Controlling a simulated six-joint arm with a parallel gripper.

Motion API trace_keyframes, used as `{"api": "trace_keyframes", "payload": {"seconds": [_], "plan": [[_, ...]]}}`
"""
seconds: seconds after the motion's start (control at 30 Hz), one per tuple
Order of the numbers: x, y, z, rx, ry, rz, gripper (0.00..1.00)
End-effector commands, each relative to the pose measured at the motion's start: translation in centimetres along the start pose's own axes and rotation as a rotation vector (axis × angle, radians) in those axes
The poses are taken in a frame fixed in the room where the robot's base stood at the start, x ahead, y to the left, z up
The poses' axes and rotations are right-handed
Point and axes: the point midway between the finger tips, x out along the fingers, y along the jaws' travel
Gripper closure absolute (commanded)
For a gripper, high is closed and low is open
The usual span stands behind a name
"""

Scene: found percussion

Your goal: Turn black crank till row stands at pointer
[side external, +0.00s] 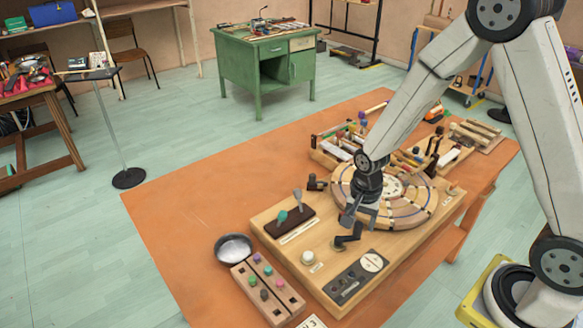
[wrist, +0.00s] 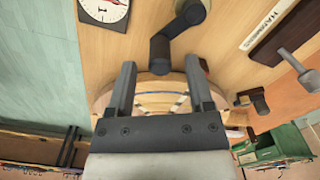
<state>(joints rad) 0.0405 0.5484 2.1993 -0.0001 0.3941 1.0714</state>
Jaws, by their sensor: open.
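The black crank (side external: 348,238) stands on the wooden board in front of the round wooden disc (side external: 424,212). The disc carries rings of pale and dark segments. My gripper (side external: 358,219) is open and points down near the crank, at the disc's front edge. In the wrist view the crank (wrist: 165,45) reaches down between the lines of the two open fingertips (wrist: 160,78). I cannot tell whether they touch it. The disc (wrist: 158,100) shows partly between the fingers. My wrist hides part of the disc in the side view. I cannot make out the pointer for certain.
The board (side external: 268,218) also bears a panel with a round dial (side external: 372,262), a dark lever block (side external: 289,223) and a white knob (side external: 307,258). A metal bowl (side external: 234,248) and a peg block (side external: 267,288) stand at its left. Racks of parts crowd behind the disc. The orange table's left is clear.

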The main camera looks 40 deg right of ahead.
Motion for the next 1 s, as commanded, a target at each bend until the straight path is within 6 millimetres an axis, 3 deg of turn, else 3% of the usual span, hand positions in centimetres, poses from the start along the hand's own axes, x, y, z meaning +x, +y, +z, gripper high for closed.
{"api": "trace_keyframes", "payload": {"seconds": [0.3,0.7,0.77,0.9,0.93,1.0], "plan": [[2.2,0.0,0.0,0.0,0.0,0.0,0.33],[2.6,0.0,0.0,0.0,0.0,0.0,0.33],[2.6,0.0,0.0,0.0,0.0,0.0,0.49],[2.6,0.0,0.0,0.0,0.0,0.0,0.93],[2.6,0.0,0.0,0.0,0.0,0.0,1.0],[2.6,0.0,0.0,0.0,0.0,0.0,1.0]]}}
